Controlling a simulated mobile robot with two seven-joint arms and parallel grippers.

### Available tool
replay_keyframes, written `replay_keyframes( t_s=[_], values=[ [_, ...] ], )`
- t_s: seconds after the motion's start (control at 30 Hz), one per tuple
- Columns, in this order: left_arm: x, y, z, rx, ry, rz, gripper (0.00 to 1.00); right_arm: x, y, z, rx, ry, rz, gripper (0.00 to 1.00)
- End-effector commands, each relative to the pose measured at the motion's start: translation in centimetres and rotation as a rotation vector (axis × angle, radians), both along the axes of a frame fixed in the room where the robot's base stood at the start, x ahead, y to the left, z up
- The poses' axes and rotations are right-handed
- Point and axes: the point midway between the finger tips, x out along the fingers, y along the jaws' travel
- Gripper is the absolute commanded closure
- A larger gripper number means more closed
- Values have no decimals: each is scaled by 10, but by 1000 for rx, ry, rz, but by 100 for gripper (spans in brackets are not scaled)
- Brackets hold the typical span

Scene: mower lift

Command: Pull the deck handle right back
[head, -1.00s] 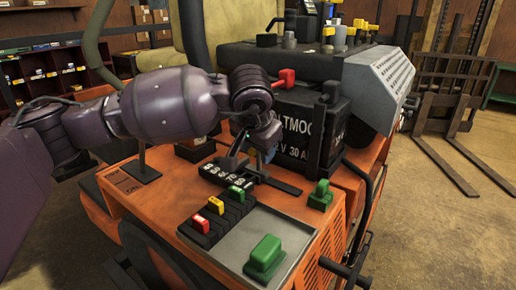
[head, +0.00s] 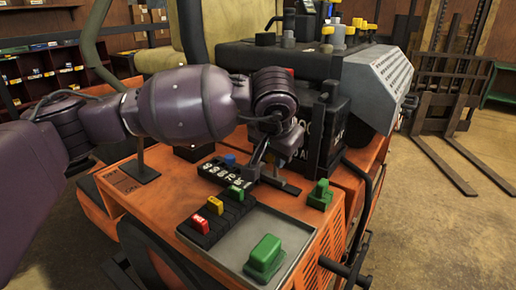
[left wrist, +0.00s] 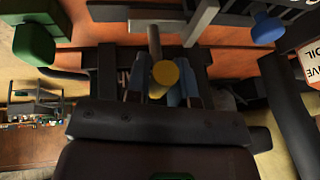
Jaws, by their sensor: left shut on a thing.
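My left gripper (head: 258,160) reaches over the orange console from the left. In the left wrist view its blue-padded fingers (left wrist: 166,88) are shut around a lever with a round yellow knob (left wrist: 165,73), which I take to be the deck handle. A pale shaft runs from the knob toward the top of that view. In the head view the arm and fingers hide the knob. A blue knob (head: 230,160) stands just left of the fingers, apart from them; it also shows in the left wrist view (left wrist: 267,28). My right gripper is not in view.
Red, yellow and green rockers (head: 217,208) and a large green button (head: 265,255) sit on the console's near side. A small green knob (head: 320,190) stands to the right. A black battery-like box (head: 322,125) rises behind the gripper. Open floor lies right.

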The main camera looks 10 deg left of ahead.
Motion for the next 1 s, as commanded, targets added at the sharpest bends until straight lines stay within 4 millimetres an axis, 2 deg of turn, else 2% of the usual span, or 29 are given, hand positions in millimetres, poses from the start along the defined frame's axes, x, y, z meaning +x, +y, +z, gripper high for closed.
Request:
replay_keyframes(
  t_s=[0.03, 0.2, 0.57, 0.6, 0.7, 0.73, 1.0],
  values=[
    [-6, -15, 0, 1, -1, -12, 100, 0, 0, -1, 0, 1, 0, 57],
    [-15, -37, 0, 2, -3, -8, 100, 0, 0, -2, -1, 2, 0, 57],
    [-18, -42, 0, -1, -1, -7, 100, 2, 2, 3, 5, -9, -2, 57],
    [-18, -42, 0, -1, -1, -7, 72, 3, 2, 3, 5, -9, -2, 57],
    [-18, -42, 0, 0, -2, -7, 57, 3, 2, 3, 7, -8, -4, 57],
    [-18, -42, 0, 0, -1, -6, 54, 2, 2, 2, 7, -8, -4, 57],
    [-17, -41, 1, 1, -2, -4, 54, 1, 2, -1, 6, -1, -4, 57]
  ],
)
